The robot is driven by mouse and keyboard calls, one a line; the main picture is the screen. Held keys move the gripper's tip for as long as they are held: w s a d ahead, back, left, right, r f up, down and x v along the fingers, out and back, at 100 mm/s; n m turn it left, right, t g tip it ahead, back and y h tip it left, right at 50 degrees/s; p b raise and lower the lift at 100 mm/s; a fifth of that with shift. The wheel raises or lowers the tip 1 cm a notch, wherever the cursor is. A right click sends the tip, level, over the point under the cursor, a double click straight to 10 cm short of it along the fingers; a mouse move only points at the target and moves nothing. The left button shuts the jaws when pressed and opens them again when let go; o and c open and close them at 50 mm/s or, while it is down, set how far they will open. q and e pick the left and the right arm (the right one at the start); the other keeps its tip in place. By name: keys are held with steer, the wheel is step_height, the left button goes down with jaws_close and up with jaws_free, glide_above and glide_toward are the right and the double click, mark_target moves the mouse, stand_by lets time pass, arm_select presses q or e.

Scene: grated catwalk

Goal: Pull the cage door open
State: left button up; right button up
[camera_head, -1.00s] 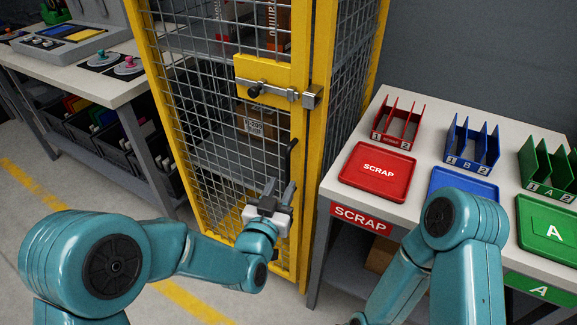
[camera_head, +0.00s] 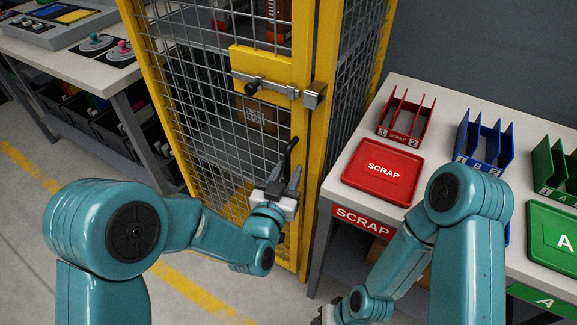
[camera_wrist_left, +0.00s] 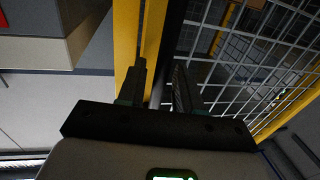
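The cage door (camera_head: 215,140) is a yellow frame with wire mesh and stands shut in its yellow surround. A slide bolt (camera_head: 268,86) with a black knob sits on its yellow plate, beside a grey catch (camera_head: 314,95) on the post; whether the bolt reaches into the catch is hard to tell. The black upright handle (camera_head: 291,152) is on the door's right side. My left gripper (camera_head: 284,183) is at the handle's lower part. In the left wrist view its fingers (camera_wrist_left: 160,88) are apart, with the dark handle (camera_wrist_left: 172,38) between them. My right gripper (camera_head: 326,316) is mostly cut off at the bottom edge.
A table at right holds a red scrap tray (camera_head: 382,170), a red rack (camera_head: 405,120), a blue rack (camera_head: 484,146) and a green tray (camera_head: 552,236). A workbench (camera_head: 75,65) with controls stands at left. The floor before the cage is clear, with a yellow line.

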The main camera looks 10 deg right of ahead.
arm_select(q)
steer(key=shift+w+d, duration=0.1)
jaws_close()
stand_by(0.3)
